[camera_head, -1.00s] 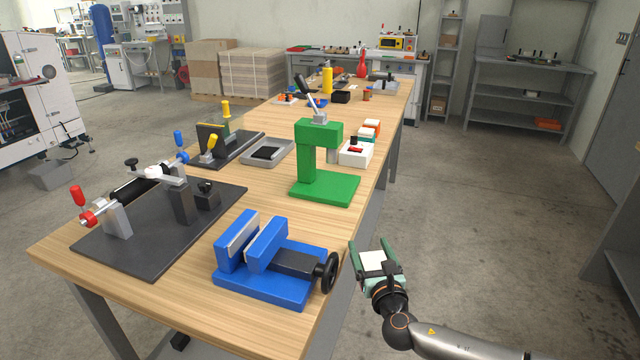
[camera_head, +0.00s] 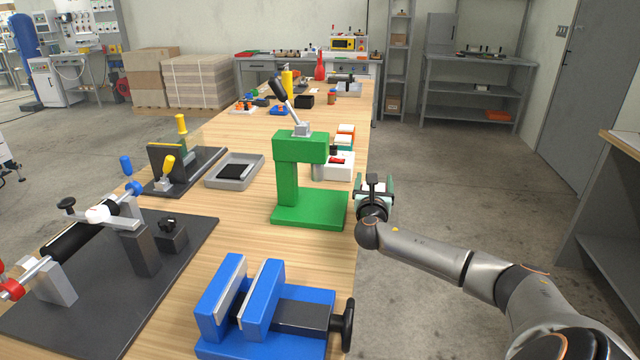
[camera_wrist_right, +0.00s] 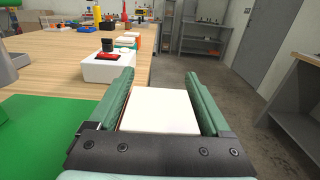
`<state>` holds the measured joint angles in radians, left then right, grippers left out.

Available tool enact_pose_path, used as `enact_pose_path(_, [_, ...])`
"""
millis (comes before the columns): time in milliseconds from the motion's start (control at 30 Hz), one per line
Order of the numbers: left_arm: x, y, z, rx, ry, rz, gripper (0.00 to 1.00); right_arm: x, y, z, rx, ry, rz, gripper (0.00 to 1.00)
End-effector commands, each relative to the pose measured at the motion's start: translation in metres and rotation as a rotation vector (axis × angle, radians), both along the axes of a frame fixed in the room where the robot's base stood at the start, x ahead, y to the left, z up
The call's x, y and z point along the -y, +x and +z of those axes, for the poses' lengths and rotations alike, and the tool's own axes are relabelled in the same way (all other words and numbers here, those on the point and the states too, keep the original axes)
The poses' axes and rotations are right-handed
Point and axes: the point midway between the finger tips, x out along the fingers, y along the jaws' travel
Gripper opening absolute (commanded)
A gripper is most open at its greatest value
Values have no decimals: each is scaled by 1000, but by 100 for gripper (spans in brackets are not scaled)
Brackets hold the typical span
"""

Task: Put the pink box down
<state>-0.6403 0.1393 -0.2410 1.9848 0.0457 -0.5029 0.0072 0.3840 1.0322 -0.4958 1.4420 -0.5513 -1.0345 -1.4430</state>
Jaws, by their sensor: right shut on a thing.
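My right gripper (camera_head: 375,187) is at the right edge of the wooden table, beside the green press and apparently just off the tabletop. In the right wrist view its two green fingers (camera_wrist_right: 159,92) are shut on a box (camera_wrist_right: 158,112) whose top looks white. Its sides are hidden between the fingers, so I cannot see any pink on it. In the head view the wrist covers most of this box. My left gripper is not in view.
The green press (camera_head: 299,165) stands close to the left. Beyond it are a white box (camera_head: 333,168) with a red and black top, a teal box (camera_head: 343,143) and an orange box (camera_head: 346,131). A blue vise (camera_head: 270,310) is at the front. Open floor lies right.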

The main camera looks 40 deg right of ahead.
Motion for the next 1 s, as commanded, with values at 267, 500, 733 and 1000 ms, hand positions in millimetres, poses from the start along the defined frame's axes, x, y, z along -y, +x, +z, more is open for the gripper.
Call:
enact_pose_path(267, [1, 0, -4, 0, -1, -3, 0, -44, 55, 0, 5, 2, 2, 8])
enact_pose_path(500, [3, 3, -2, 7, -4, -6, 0, -58, 73, 1, 2, -1, 1, 8])
enact_pose_path(733, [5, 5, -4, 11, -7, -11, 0, -80, 100, 0, 2, -1, 2, 8])
enact_pose_path(1000, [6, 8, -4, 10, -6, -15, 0, -83, 104, -1, 0, -3, 2, 8])
